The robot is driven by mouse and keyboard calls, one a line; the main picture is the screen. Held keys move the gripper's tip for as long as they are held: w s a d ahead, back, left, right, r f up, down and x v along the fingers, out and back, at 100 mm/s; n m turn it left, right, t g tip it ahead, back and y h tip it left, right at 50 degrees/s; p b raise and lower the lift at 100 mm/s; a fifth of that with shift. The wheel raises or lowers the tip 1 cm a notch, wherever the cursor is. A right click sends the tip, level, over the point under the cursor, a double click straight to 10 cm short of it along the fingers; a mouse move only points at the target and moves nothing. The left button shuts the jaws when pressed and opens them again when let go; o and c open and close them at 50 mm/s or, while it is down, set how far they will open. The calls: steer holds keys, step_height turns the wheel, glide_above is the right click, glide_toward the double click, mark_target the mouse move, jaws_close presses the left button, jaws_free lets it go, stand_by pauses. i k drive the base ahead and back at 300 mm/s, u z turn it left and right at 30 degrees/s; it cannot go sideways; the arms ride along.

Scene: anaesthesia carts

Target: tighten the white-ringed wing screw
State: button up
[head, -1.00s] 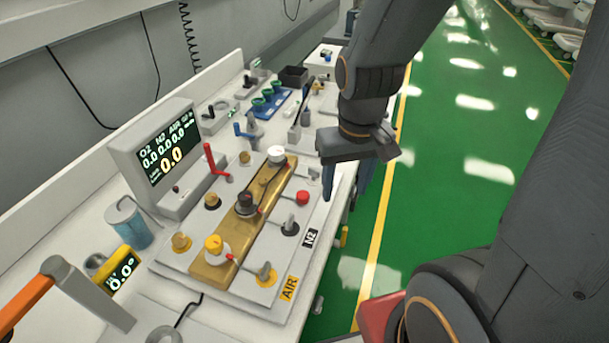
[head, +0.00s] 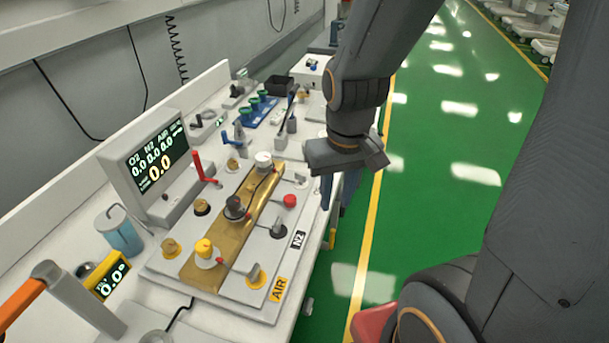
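A wing screw (head: 300,181) stands at the far right corner of the panel, just left of my gripper. It is small and its ring is hard to make out, but it is the likely white-ringed one. Two other wing screws stand nearer: one on a black ring (head: 278,229) by the N2 label and one on a yellow ring (head: 256,276) by the AIR label. My gripper (head: 338,192) points down beside the panel's right edge, with its blue fingers apart and nothing visible between them. The fingertips are apart from the screws as far as I can see.
A gold block (head: 225,235) with several knobs runs along the panel. A red lever (head: 203,168), a display (head: 158,160) and a blue tray (head: 262,112) stand on the cart top. The green floor (head: 440,200) to the right is clear.

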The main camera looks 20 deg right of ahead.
mark_target(302, 178)
steer(key=k, duration=1.2)
steer(key=z, duration=0.55)
steer(key=i, duration=1.55)
steer(key=u, duration=0.7)
